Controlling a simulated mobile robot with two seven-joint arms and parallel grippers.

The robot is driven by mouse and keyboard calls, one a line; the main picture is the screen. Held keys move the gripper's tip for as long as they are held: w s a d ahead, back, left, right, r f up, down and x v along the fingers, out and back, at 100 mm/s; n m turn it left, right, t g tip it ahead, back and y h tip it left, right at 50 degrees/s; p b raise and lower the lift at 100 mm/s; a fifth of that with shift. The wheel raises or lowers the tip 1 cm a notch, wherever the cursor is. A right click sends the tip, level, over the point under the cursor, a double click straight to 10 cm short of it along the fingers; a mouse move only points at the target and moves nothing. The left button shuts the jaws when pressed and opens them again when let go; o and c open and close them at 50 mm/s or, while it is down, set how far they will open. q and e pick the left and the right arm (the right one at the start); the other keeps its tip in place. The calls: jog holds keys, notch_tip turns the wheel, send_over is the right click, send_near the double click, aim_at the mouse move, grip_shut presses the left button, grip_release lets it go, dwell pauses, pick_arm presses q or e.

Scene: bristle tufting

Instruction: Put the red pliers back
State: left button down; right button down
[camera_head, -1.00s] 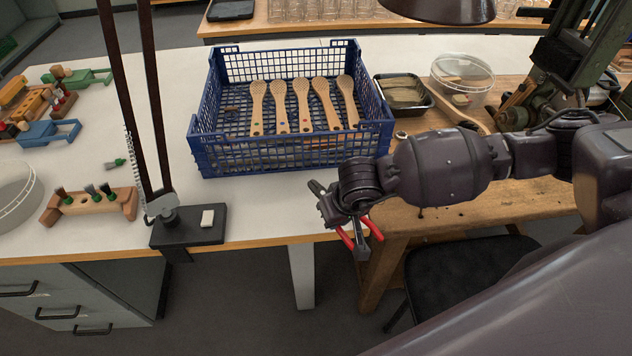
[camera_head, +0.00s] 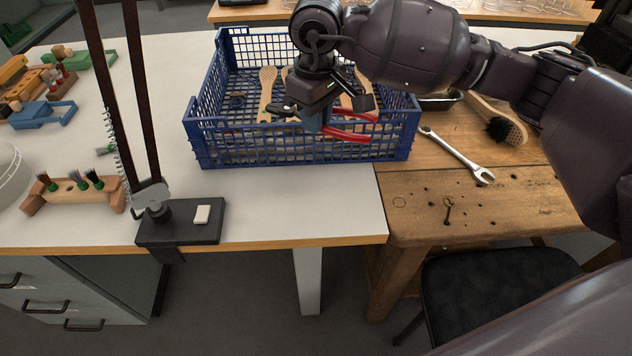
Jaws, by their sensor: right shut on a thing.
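The red-handled pliers (camera_head: 348,134) are in my right gripper (camera_head: 318,112), which is shut on them. The red handles point to the right, and the dark head shows on the left of the gripper. The gripper and pliers appear in front of the blue crate (camera_head: 240,150), near its front wall; I cannot tell whether they touch it. My right arm comes in from the right and hides part of the crate and some wooden brush bodies (camera_head: 267,92) in it. My left gripper is not in view.
A black lamp base (camera_head: 182,224) clamps the white table's front edge. A wooden brush holder (camera_head: 75,190) stands at left.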

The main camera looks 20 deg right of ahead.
jog(key=b, duration=0.1)
send_over(316, 190)
notch_tip(316, 190, down, 13)
jog(key=shift+s+r, duration=0.15)
jog(key=shift+f, duration=1.05)
notch_tip(316, 190, down, 3)
jog(key=shift+f+b, duration=0.15)
jog(key=shift+b, duration=0.25)
jog(key=shift+f, duration=0.15)
jog(key=c, duration=1.1)
grip_release()
